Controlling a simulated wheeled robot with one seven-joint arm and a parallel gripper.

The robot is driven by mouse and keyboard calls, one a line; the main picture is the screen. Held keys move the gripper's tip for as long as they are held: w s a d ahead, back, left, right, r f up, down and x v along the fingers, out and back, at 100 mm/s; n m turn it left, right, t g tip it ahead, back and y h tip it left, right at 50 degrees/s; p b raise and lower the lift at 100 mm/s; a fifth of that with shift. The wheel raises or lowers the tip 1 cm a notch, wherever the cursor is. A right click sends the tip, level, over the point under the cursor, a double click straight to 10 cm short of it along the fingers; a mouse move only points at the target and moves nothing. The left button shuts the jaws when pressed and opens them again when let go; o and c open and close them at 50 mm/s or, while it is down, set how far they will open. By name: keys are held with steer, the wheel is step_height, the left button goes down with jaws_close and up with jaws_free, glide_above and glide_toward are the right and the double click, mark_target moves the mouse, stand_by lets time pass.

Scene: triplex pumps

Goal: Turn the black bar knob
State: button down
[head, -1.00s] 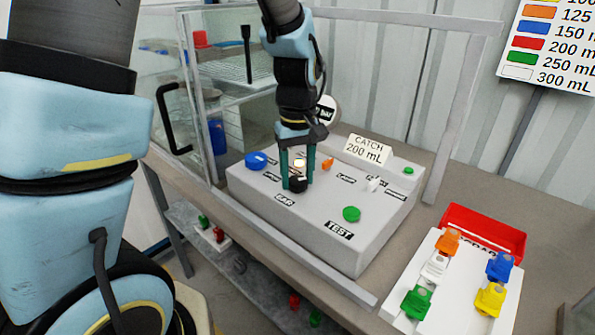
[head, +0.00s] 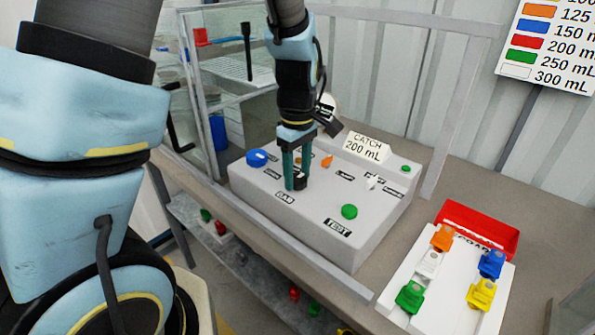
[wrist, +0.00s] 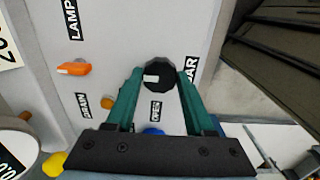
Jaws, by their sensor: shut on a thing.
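The black bar knob (head: 300,183) sits on the top of the grey control box (head: 270,214), near its front edge by the BAR label. In the wrist view the black knob (wrist: 160,75) is round and faceted, with a white mark pointing left. My gripper (head: 297,181) comes down on it from above, its two green fingers on opposite sides of the knob. In the wrist view my gripper (wrist: 159,74) is shut on the knob. The fingers partly hide the knob in the head view.
The box also carries a blue knob (head: 256,158), an orange knob (head: 327,161), a white knob (head: 371,182) and a green button (head: 349,211). A glass-walled enclosure stands behind left. A white rack with coloured clips (head: 410,297) and a red bin (head: 477,229) are at right.

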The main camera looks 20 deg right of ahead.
mark_target(297, 178)
steer(key=shift+c, duration=1.3)
jaws_free()
steer(key=shift+r, duration=0.1)
step_height(297, 178, up, 11)
steer(key=b, duration=0.1)
steer(key=shift+b, duration=0.35)
steer(key=shift+f, duration=0.2)
steer(key=a+f+m, duration=0.3)
steer(key=a, duration=0.9)
steer(key=w+a+f+m+t, duration=0.1)
steer(key=a+f+m, duration=0.2)
steer(key=a, duration=1)
steer(key=shift+a+f+m+t, duration=0.2)
steer(key=shift+f+m+t, duration=0.1)
steer(key=shift+f+m, duration=0.15)
steer(key=shift+r, duration=0.1)
